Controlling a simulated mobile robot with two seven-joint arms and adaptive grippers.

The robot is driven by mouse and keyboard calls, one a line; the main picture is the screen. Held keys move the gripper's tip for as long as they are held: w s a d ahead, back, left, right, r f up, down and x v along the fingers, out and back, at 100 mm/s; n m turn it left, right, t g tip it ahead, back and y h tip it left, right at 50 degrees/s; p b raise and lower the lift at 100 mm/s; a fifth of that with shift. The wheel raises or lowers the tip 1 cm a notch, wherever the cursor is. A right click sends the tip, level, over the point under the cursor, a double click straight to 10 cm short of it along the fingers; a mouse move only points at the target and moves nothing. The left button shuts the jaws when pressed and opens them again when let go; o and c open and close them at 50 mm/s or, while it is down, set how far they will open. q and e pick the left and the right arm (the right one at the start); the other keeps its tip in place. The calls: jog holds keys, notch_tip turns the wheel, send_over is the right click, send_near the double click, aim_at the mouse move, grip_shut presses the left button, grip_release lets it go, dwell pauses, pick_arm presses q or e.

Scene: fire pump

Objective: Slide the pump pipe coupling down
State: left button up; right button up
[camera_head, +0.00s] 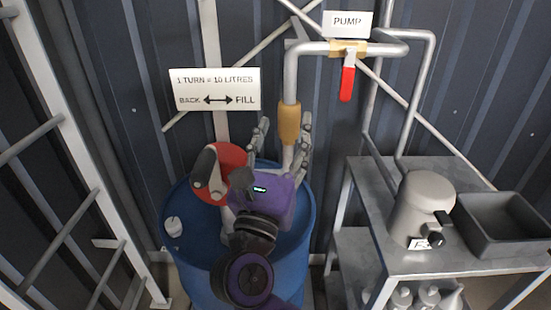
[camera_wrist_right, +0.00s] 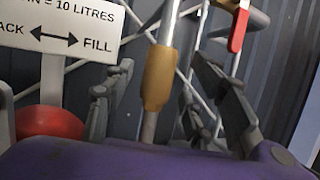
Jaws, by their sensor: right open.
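The pump pipe coupling is a tan-brown sleeve (camera_head: 289,123) around the grey vertical pipe (camera_head: 291,75), above the blue drum. It also shows upright in the right wrist view (camera_wrist_right: 158,78). My right gripper (camera_head: 283,130) is open, with its purple body below the coupling and one grey finger on each side of it. In the right wrist view the fingers (camera_wrist_right: 160,100) stand apart, and gaps show between them and the coupling. The lower pipe passes behind the gripper body. My left gripper is not in view.
A blue drum (camera_head: 177,205) stands below, with a red round pump part (camera_head: 224,165) left of my gripper. A red-handled valve (camera_head: 347,80) is at upper right. A metal table (camera_head: 375,180) carries a grey pot (camera_head: 420,208) and a dark tray (camera_head: 505,240). A white ladder-like frame (camera_head: 75,140) stands left.

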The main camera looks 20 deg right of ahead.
jog(key=v, duration=0.7)
